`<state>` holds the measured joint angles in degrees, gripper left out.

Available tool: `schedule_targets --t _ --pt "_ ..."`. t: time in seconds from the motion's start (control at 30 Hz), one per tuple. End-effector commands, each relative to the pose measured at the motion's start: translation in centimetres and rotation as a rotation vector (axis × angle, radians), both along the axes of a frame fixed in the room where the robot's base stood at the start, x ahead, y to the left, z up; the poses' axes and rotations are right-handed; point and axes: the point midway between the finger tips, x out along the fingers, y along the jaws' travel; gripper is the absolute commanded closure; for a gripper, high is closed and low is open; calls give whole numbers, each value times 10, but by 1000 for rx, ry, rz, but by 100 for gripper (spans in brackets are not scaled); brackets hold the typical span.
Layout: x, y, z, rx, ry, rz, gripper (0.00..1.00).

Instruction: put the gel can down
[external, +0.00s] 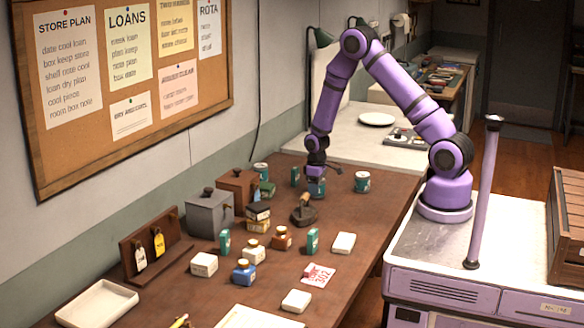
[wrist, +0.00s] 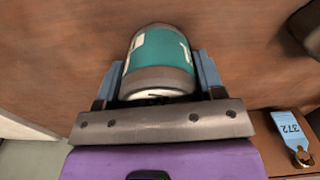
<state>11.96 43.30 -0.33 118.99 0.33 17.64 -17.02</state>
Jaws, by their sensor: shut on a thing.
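The gel can, a grey can with a teal and white label, is held between the two fingers of my gripper. In the wrist view the can (wrist: 160,55) lies along the picture's middle with a finger on each side. In the external view the can (external: 316,188) shows just below my gripper (external: 316,178), at the far part of the brown table (external: 350,215). My gripper is shut on it. I cannot tell whether its base touches the table.
A similar teal can (external: 362,182) stands to the right, and another (external: 261,170) to the left. A dark stamp-like object (external: 304,212) is in front. Small boxes and bottles crowd the nearer table. A blue tag (wrist: 287,127) shows in the wrist view. Some bare wood lies right of the held can.

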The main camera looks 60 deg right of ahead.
Motion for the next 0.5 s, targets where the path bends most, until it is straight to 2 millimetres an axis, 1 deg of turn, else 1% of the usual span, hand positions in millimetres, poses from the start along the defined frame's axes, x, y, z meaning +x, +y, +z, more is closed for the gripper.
schedule_targets --t 0.13,0.17,0.2,0.27,0.5 --pt "0 0 -3 0 1 0 69" --pt "0 0 -3 0 1 0 35" --pt "0 0 -3 0 0 0 26" --pt "0 0 -3 0 0 0 12" --pt "0 0 -2 0 0 0 12"
